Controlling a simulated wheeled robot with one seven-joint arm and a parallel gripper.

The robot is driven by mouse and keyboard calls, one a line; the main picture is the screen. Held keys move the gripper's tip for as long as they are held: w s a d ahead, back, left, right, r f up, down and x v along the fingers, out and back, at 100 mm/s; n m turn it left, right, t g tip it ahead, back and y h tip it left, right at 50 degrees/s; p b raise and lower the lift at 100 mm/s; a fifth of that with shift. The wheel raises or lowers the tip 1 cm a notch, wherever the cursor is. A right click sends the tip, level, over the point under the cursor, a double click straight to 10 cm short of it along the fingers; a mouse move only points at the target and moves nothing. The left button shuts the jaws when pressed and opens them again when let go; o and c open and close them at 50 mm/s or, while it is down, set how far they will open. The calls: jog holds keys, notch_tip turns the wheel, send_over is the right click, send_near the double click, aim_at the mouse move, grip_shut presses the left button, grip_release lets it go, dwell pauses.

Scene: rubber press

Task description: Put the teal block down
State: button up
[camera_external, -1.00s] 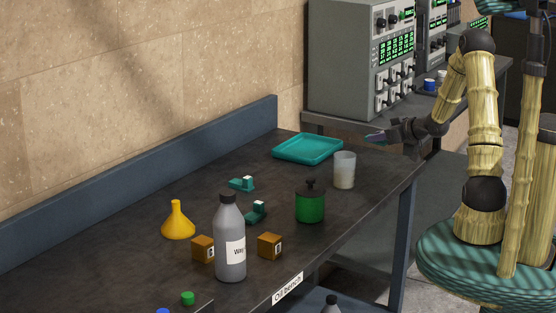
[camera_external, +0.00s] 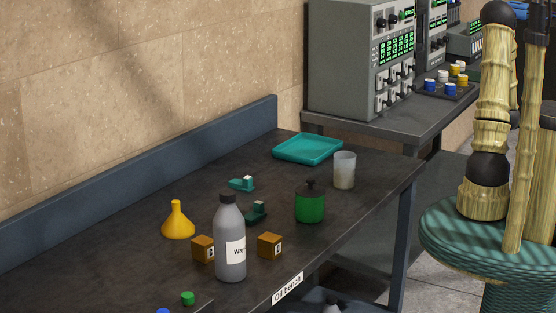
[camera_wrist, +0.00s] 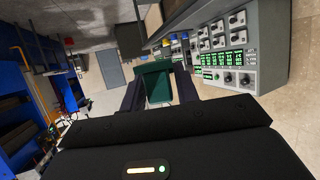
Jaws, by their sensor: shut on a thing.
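The teal block (camera_wrist: 156,80) shows in the wrist view, dark green-teal, between the two dark fingers of my gripper (camera_wrist: 158,92). My gripper is shut on it. The block is held clear of any surface that I can make out. In the external view my gripper and the held block are hidden or out of the picture. My arm stands folded at the right there.
The dark bench carries a teal tray (camera_external: 307,149), a frosted cup (camera_external: 344,170), a green jar (camera_external: 310,204), a grey bottle (camera_external: 230,240), a yellow funnel (camera_external: 178,222), two orange cubes and two small teal pieces. A side table (camera_external: 400,125) holds grey instruments (camera_external: 362,60).

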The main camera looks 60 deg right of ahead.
jog(key=s+r+m+g, duration=0.2)
jog(key=s+g, duration=0.1)
jog(key=s, duration=0.5)
jog(key=shift+m+h+p, duration=0.3)
jog(key=shift+p, duration=0.05)
jog(key=shift+a+r, duration=0.1)
jog(key=w+a+f+n+t+y+b, duration=0.1)
jog(key=w+a+n+t+y, duration=0.2)
jog(key=w, duration=0.9)
jog(key=w+a+f+n+t+y+b, duration=0.1)
jog(key=w+a+n+t+y, duration=0.2)
jog(key=w, duration=0.9)
jog(key=w+a+f+n+t+y+b, duration=0.1)
jog(key=w+a+n+t, duration=0.3)
jog(key=w, duration=0.8)
jog(key=w+a+f+n+y+b, duration=0.1)
jog(key=w+a+n+y, duration=0.2)
jog(key=a, duration=0.9)
jog(key=w+a+n+y+b, duration=0.1)
jog(key=w+a+n+y, duration=0.3)
jog(key=w+a, duration=0.5)
jog(key=w+a+f+n+y+b, duration=0.1)
jog(key=w+a+n+y, duration=0.2)
jog(key=w+a, duration=0.4)
jog(key=a+y, duration=0.1)
jog(key=a, duration=0.6)
jog(key=shift+a+f+n+y, duration=0.3)
